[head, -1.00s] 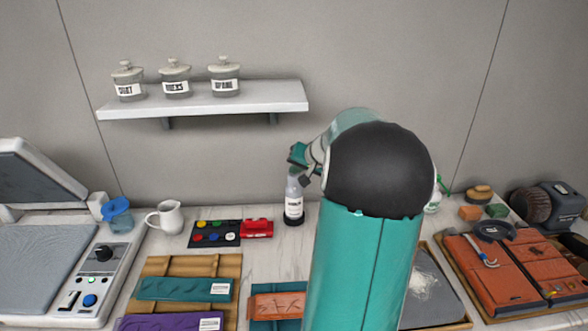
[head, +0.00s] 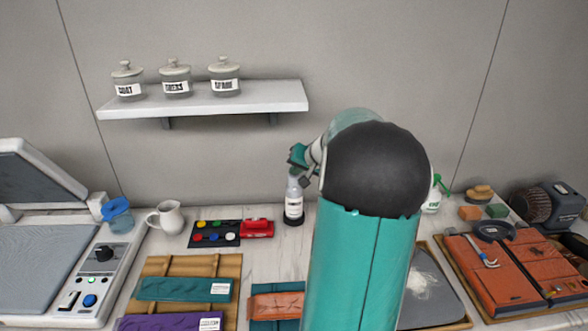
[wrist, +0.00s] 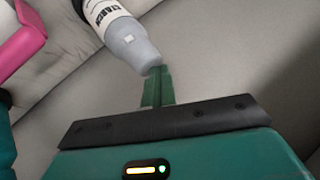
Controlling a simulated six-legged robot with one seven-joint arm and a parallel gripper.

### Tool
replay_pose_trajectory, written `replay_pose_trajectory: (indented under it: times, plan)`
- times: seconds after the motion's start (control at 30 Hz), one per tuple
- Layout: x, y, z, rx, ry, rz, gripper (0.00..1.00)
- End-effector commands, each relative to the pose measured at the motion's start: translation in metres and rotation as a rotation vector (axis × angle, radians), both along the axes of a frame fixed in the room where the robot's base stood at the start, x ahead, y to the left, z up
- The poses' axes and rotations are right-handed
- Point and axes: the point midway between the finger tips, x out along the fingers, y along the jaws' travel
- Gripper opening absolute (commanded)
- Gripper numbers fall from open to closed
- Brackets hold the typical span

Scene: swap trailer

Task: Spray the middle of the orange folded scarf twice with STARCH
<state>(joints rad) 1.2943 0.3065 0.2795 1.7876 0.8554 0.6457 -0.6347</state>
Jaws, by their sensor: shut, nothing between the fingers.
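The STARCH bottle (head: 293,208) stands upright on the counter, pale with a white label and dark base. In the wrist view the bottle (wrist: 120,33) appears tilted at the top, its label readable. My gripper (wrist: 158,80) is shut and empty, its fingertips close to the bottle's grey upper part; I cannot tell if they touch. In the head view my gripper (head: 300,163) is just above the bottle, mostly hidden by my arm.
Left are a paint palette (head: 214,233), a red object (head: 257,229), a white jug (head: 167,217) and a press (head: 45,260). A shelf (head: 205,107) with jars hangs above. Right are a green-topped bottle (head: 433,199) and a tool tray (head: 465,283).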

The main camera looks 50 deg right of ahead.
Motion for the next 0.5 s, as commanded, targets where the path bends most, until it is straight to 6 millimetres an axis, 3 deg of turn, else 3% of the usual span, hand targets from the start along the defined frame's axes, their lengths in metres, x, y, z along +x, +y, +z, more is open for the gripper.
replay_pose_trajectory:
  times: [0.03,0.17,0.5]
  plan:
    - [-0.001,0.003,-0.008,0.013,0.009,0.004,0.0]
    - [-0.001,0.003,-0.005,0.012,0.009,0.004,0.0]
    - [0.0,0.002,0.026,0.01,0.007,0.005,0.0]
